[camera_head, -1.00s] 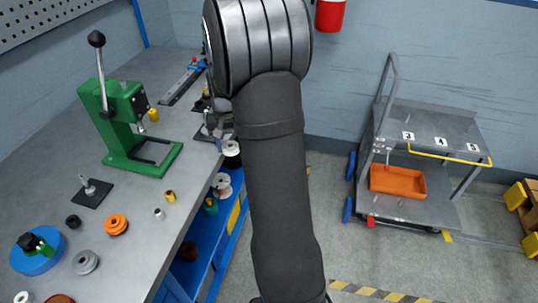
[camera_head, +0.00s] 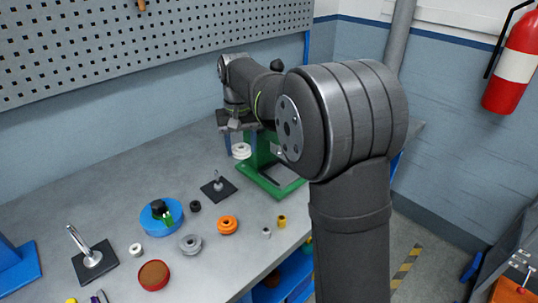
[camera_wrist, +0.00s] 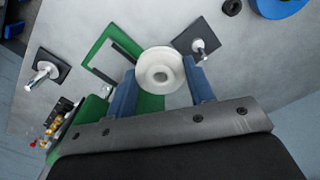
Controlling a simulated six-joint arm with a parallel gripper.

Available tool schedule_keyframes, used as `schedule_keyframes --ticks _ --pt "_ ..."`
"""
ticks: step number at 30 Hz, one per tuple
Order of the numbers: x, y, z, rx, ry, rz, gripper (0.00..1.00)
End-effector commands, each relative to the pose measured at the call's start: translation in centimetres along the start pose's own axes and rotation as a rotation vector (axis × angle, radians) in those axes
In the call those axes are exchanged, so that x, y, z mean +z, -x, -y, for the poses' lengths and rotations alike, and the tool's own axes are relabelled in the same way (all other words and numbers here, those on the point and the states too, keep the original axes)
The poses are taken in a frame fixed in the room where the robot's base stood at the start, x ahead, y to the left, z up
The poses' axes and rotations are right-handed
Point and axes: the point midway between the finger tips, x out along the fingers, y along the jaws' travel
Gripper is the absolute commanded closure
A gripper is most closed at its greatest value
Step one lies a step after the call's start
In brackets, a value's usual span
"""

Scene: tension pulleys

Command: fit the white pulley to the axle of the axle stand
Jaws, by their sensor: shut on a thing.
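My gripper (camera_head: 240,142) is shut on the white pulley (camera_head: 241,152) and holds it above the bench, beside the green press. In the wrist view the pulley (camera_wrist: 148,66) sits between the two blue fingers, its bore facing the camera. A small stand with a short upright pin on a black plate (camera_head: 219,187) is below and left of the pulley; it also shows in the wrist view (camera_wrist: 201,45). A second stand with a taller silver post on a black plate (camera_head: 95,260) is at the front left. Which is the axle stand I cannot tell.
The green press (camera_head: 270,180) stands close by on the right. A blue disc (camera_head: 150,222), an orange pulley (camera_head: 228,225), a grey pulley (camera_head: 190,244) and a red-rimmed part (camera_head: 154,275) lie nearer. The bench (camera_head: 110,195) is clear at the back left.

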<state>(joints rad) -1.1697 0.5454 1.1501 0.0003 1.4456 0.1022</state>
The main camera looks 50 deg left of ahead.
Motion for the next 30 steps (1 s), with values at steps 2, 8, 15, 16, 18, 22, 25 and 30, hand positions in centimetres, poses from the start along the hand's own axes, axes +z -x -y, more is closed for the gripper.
schedule_keyframes --ticks 2,8,15,16,18,22,25,30 --pt "-1.7 -0.2 1.9 0.000 0.060 0.000 0.75" --pt "-4.7 -0.6 5.8 0.000 0.185 0.000 0.75" --pt "-5.9 -1.0 7.7 0.000 0.243 0.000 0.75" --pt "-5.9 -1.1 7.7 0.000 0.245 0.000 0.75" --pt "-5.9 -1.4 7.7 0.000 0.245 0.001 0.75" --pt "-5.9 -2.5 7.7 0.000 0.244 0.001 0.75" --pt "-5.9 -3.5 7.7 0.000 0.244 0.002 0.75" --pt "-5.9 -5.2 7.6 0.000 0.243 0.002 0.75"
